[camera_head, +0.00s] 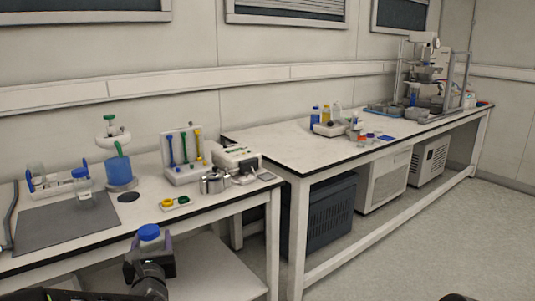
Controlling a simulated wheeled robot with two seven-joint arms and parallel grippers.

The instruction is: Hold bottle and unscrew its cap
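My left gripper (149,248) is in front of the left bench, below its front edge. A round blue cap (149,232) shows upright between its fingers, which appear closed around the bottle under it. The bottle's body is hidden by the gripper. Another clear bottle (84,193) with a blue cap stands upright on the grey mat of the left bench. My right gripper is not in view; only dark pieces, too cropped to identify, show at the bottom right edge.
The left bench holds a grey mat (60,228), a blue-based apparatus (120,173), a tool rack (184,155), a metal pot (213,183) and a small tray (175,203). The right bench (290,150) carries more bottles and equipment. Floor between the benches' fronts and the right is clear.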

